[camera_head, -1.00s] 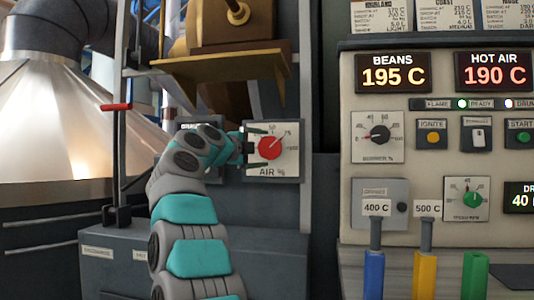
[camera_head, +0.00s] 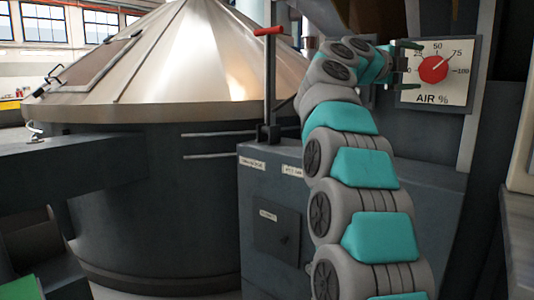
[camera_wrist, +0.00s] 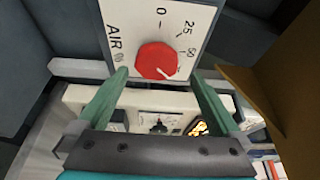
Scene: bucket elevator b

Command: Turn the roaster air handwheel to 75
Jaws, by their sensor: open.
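The roaster air handwheel is a round red knob (camera_head: 433,69) on a white square dial plate (camera_head: 431,99) marked AIR %, at the upper right of the head view. Its white pointer line aims up and right, toward the 75 mark. The knob also shows in the wrist view (camera_wrist: 157,60), with its white mark past 50. My gripper (camera_head: 411,66) is open and empty, just left of the knob in the head view. In the wrist view its two green fingers (camera_wrist: 160,78) stand apart, one on each side of the knob's lower edge; contact is not visible.
A large metal cone (camera_head: 180,65) on a dark drum fills the left. A red-handled lever (camera_head: 268,31) stands on a grey cabinet (camera_head: 275,215) left of my arm. A brown plate (camera_wrist: 250,95) is close to the right finger in the wrist view.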

